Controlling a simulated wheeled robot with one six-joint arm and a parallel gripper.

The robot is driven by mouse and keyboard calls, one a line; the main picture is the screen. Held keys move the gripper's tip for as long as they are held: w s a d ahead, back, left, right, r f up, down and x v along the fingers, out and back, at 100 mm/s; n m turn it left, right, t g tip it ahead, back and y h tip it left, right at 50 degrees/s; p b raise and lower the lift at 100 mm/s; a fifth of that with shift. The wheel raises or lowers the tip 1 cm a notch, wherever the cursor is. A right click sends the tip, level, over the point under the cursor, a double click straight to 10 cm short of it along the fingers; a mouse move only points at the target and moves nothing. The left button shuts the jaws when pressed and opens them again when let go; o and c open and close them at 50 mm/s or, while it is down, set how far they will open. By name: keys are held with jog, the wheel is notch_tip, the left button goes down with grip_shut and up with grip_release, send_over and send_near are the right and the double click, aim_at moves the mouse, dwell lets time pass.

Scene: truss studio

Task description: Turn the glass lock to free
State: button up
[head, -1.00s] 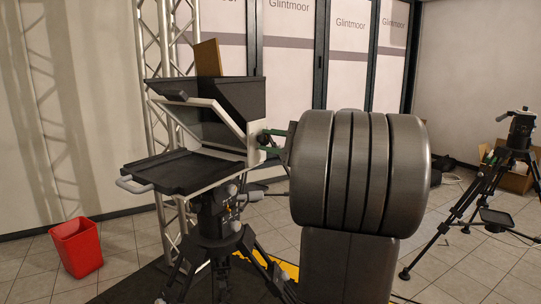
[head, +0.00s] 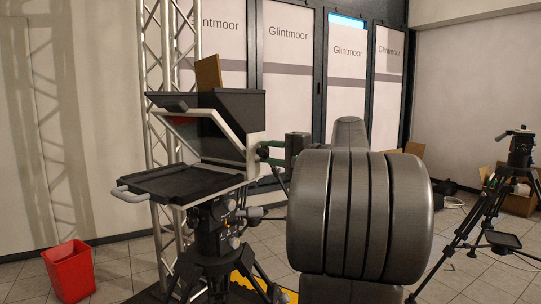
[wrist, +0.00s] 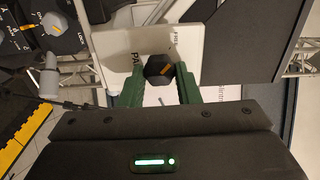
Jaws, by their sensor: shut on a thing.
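The glass lock is a dark knob (wrist: 160,69) with an orange mark on a white side panel (wrist: 112,46) of the teleprompter. My gripper (wrist: 158,78) has its green fingers on both sides of the knob and is shut on it. The orange mark lies slanted, its right end slightly higher. Lettering starting "PA" is left of the knob, and lettering that seems to read "FREE" is above right. In the head view the teleprompter (head: 254,147) stands left of my arm, and my gripper (head: 266,151) meets its right side. The knob's edges are partly covered by the fingers.
The tripod head (wrist: 62,25) below has its own levers and labels. A truss tower (head: 152,50) stands behind the teleprompter. A red bin (head: 70,270) is on the floor at left. Another tripod (head: 480,215) stands at right.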

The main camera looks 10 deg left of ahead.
jog(key=o, duration=1)
jog(key=shift+c, duration=0.2)
jog(key=shift+d, duration=0.1)
jog(key=v, duration=1.3)
jog(key=shift+s+d, duration=0.25)
jog(key=shift+d, duration=0.05)
jog(key=shift+a, duration=0.1)
jog(key=x, duration=1.3)
jog(key=shift+w+a, duration=0.25)
jog(key=shift+a, duration=0.1)
